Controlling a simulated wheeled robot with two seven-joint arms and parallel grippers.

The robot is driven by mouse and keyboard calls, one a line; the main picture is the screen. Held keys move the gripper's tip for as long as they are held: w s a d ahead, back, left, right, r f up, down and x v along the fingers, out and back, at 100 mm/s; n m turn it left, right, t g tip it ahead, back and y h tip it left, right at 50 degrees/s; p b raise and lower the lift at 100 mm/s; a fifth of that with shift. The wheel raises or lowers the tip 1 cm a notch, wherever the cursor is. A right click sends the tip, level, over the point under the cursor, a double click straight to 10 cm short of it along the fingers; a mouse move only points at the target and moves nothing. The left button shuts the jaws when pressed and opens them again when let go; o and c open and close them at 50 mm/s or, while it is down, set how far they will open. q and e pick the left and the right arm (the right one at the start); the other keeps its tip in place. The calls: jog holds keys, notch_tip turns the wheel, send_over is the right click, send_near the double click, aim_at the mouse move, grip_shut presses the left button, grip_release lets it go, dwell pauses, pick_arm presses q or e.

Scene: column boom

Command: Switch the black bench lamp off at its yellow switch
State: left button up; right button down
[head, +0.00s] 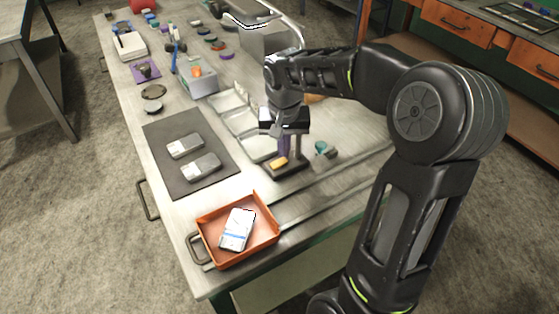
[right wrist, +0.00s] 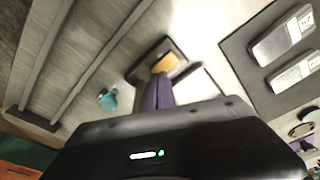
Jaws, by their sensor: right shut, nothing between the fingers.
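The black base of the bench lamp (head: 292,168) stands on the workbench, with the yellow switch (head: 279,162) on its top. The lamp's upper part is mostly hidden behind my right gripper (head: 284,153), so I cannot tell whether it is lit. That gripper points down just above the switch; its purple fingers are shut and empty. In the right wrist view, the fingers (right wrist: 159,78) appear beside the yellow switch (right wrist: 165,63) on the black base (right wrist: 140,72). I cannot tell whether they touch it. My left gripper is not in view.
An orange tray (head: 206,218) holding a phone (head: 237,229) stands at the near end. A dark mat (head: 160,130) with two grey devices lies left of the lamp. Pale trays (head: 242,123) lie behind it. A small teal item (head: 322,148) sits right of it.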

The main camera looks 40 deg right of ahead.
aim_at(283, 161)
jog(key=shift+f+b, duration=0.8)
jog(key=shift+f, duration=0.2)
dwell(0.9)
jog(key=shift+r, duration=0.2)
jog(key=shift+r+p, duration=2.65)
jog(key=shift+r, duration=0.75)
jog(key=shift+f, duration=0.1)
